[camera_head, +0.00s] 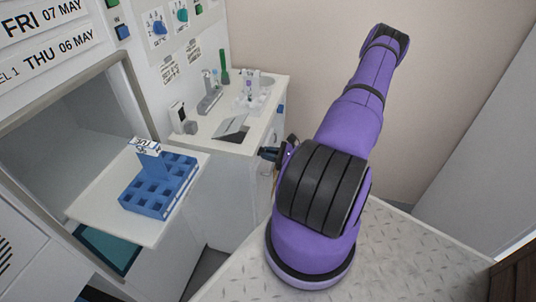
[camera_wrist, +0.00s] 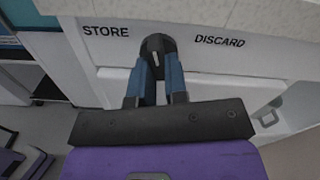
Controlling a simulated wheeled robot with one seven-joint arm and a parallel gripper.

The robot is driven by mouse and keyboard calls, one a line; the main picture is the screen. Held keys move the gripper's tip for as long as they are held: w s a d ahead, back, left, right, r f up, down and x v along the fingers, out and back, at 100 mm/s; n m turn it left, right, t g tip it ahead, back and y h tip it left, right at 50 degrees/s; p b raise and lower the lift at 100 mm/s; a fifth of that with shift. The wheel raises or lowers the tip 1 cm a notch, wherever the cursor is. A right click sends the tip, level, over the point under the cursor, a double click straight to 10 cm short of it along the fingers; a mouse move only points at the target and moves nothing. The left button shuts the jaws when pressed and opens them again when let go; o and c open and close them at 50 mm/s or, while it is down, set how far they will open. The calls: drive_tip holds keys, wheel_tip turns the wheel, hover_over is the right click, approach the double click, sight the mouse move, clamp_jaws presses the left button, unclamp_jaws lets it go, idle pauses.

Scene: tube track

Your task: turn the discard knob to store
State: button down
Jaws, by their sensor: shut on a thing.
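The discard knob (camera_wrist: 156,43) is small and black, on the light front panel in the wrist view. The word STORE (camera_wrist: 105,31) is on its left and DISCARD (camera_wrist: 220,41) on its right. A short pale mark shows on the knob, nearly upright in the picture; I cannot tell which end is the pointer. My gripper (camera_wrist: 160,72) is shut on the knob, with a blue-grey finger on each side. In the head view my gripper (camera_head: 272,153) is at the counter's side, partly behind my purple arm; the knob is hidden there.
A white counter (camera_head: 255,131) above the panel holds a grey sloped device, a rack and small items. A blue rack (camera_head: 158,187) with a labelled card stands on a pale shelf (camera_head: 100,212) at left. Patterned metal floor (camera_head: 420,258) lies clear at right.

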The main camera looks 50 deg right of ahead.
drive_tip(key=n, duration=0.4)
drive_tip(key=shift+d+n, duration=0.1)
drive_tip(key=shift+n, duration=0.3)
idle(0.4)
drive_tip(key=c, duration=1.1)
unclamp_jaws()
drive_tip(key=shift+c, duration=0.2)
drive_tip(key=v, duration=1)
drive_tip(key=shift+s+d, duration=0.2)
drive_tip(key=shift+s, duration=0.15)
